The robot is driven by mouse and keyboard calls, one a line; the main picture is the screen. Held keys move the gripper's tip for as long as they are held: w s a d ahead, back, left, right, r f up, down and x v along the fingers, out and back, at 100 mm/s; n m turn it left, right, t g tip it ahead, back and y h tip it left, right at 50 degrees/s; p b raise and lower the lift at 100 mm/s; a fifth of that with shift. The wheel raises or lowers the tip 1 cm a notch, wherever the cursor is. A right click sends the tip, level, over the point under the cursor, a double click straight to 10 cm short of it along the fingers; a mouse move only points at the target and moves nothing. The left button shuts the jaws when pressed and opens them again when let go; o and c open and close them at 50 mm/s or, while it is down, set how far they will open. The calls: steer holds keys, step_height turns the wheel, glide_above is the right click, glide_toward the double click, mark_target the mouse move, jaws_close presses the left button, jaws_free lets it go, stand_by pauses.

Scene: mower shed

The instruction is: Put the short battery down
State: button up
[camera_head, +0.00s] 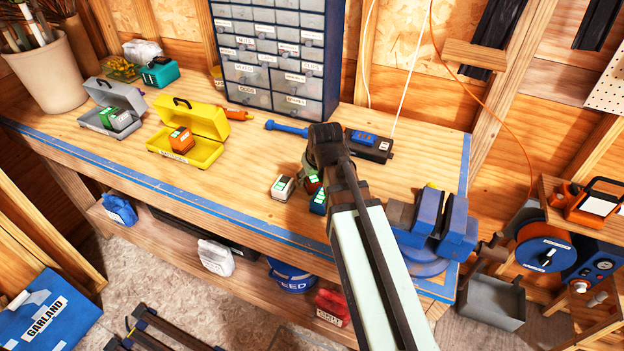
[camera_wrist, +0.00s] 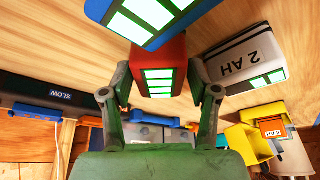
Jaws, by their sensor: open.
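A red battery (camera_head: 312,186) with a green-and-white label stands on the workbench, partly hidden by my arm. In the wrist view the red battery (camera_wrist: 158,66) sits between the two fingertips of my gripper (camera_wrist: 158,78). The fingers are open, one on each side of it. My gripper (camera_head: 308,172) is low over the bench. A grey-white battery marked 2 AH (camera_head: 283,187) stands to the left of the red one, and a blue battery (camera_head: 318,202) stands nearer the bench front. I cannot tell by name which one is the short battery.
An open yellow case (camera_head: 207,150) holds an orange battery (camera_head: 181,140); an open grey case (camera_head: 100,118) holds batteries too. A black charger marked SLOW (camera_head: 370,146) lies behind my gripper. A blue vise (camera_head: 440,225) stands at right. Bench between yellow case and batteries is clear.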

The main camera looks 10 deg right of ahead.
steer(key=shift+f, duration=0.15)
steer(key=shift+c, duration=0.3)
jaws_close()
